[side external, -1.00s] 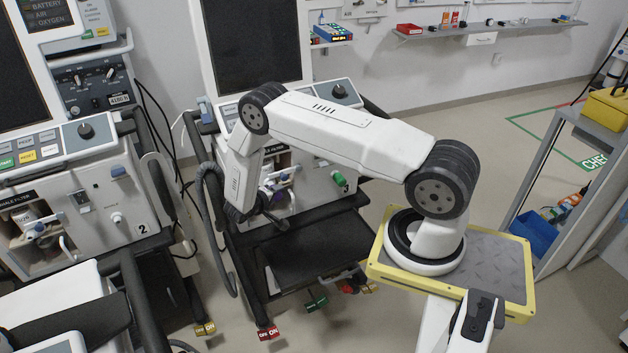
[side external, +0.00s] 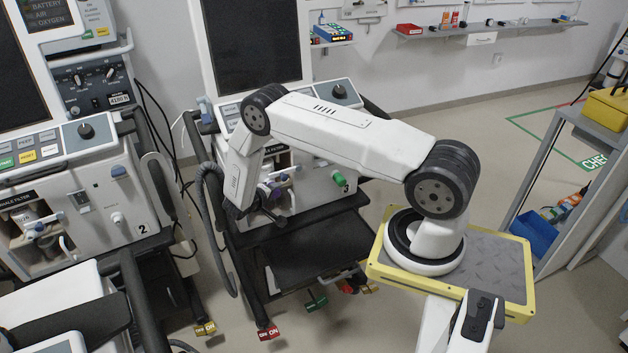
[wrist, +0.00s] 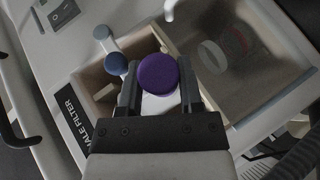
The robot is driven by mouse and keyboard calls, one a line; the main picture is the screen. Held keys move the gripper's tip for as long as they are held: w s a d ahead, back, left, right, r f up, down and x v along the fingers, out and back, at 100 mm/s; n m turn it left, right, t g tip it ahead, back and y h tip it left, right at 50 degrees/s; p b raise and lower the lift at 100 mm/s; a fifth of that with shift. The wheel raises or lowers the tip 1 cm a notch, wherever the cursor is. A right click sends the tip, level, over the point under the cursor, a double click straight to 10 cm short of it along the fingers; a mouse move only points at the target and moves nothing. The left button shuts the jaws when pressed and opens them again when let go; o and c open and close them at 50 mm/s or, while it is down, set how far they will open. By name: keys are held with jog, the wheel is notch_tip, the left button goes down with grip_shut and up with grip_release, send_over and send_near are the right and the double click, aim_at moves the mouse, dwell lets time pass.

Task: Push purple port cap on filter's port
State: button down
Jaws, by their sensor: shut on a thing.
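My gripper (wrist: 158,86) is shut on the round purple port cap (wrist: 158,73), which shows top-on between the two dark fingers in the wrist view. A white surface (wrist: 160,104) shows just below the cap, between the fingers; it may be part of the filter. The filter's port is hidden, so I cannot tell whether the cap touches it. In the side external view my gripper (side external: 262,207) is at the front opening of ventilator 3 (side external: 312,193), with a small purple patch beside it.
The open compartment (wrist: 235,88) has a raised rim close around my gripper. A blue-grey knob (wrist: 116,63) on a pale tube stands just left of the left finger. A dark shelf (side external: 315,250) lies below the ventilator's front. A grey hose (side external: 210,215) hangs at its left.

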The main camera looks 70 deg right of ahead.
jog(key=shift+w+d, duration=0.45)
jog(key=shift+w, duration=0.1)
dwell(1.1)
jog(key=shift+c, duration=0.9)
grip_release()
jog(key=shift+s, duration=0.1)
jog(key=shift+a+r, duration=0.1)
jog(key=shift+a, duration=0.15)
jog(key=v, duration=0.7)
jog(key=shift+a, duration=0.2)
jog(key=shift+r, duration=0.25)
